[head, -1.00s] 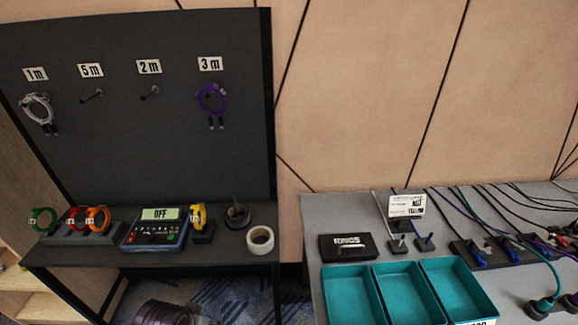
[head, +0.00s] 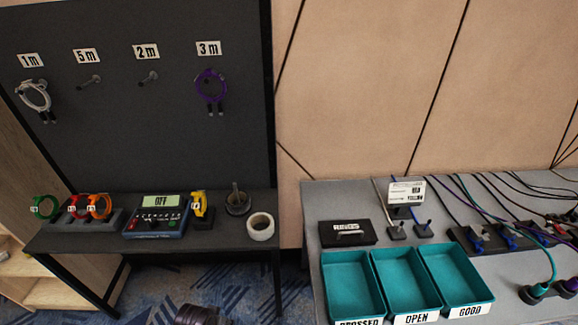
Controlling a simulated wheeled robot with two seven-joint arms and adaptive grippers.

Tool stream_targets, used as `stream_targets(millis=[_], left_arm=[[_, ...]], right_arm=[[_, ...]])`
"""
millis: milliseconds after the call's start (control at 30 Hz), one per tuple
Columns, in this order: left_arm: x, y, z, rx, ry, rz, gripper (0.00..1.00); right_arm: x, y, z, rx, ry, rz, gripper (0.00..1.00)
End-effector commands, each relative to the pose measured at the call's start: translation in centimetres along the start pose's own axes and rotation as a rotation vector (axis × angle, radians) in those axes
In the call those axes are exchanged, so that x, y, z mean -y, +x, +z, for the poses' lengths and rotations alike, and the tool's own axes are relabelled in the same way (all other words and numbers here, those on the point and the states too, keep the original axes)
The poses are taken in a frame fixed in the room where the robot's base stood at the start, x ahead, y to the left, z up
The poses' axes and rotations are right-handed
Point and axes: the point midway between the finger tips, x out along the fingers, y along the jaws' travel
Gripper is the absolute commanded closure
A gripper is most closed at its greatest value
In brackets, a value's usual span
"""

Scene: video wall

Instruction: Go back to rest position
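Neither of my grippers can be made out in the head view. A dark rounded part with ring-like bands (head: 196,315) shows at the bottom edge, and I cannot tell what it is. A dark pegboard stand (head: 130,140) has hooks labelled 1 m, 5 m, 2 m and 3 m. A white cable coil (head: 36,97) hangs under 1 m, and a purple cable coil (head: 211,88) hangs under 3 m. The 5 m and 2 m hooks are bare. A tester (head: 157,216) with a display reading OFF sits on the shelf.
Coloured rings (head: 98,207) stand left of the tester, and a tape roll (head: 260,227) lies to the right. The right table (head: 313,205) bears a black box (head: 347,233), teal trays (head: 405,280) labelled CROSSED, OPEN and GOOD, and plugged cables (head: 478,238). A gap of carpet separates the tables.

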Motion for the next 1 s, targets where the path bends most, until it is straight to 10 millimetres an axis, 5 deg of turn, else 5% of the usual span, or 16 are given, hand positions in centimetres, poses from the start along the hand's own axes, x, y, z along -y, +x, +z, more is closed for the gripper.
stream_targets(millis=[500,1000], left_arm=[[0.0,9.9,5.0,0.037,0.009,-0.002,0.48],[0.2,17.6,11.6,0.069,0.018,-0.004,0.48]], right_arm=[[0.0,0.0,-0.3,-0.003,0.0,0.0,0.6],[-0.5,0.0,-0.5,-0.006,-0.001,0.006,0.6]])
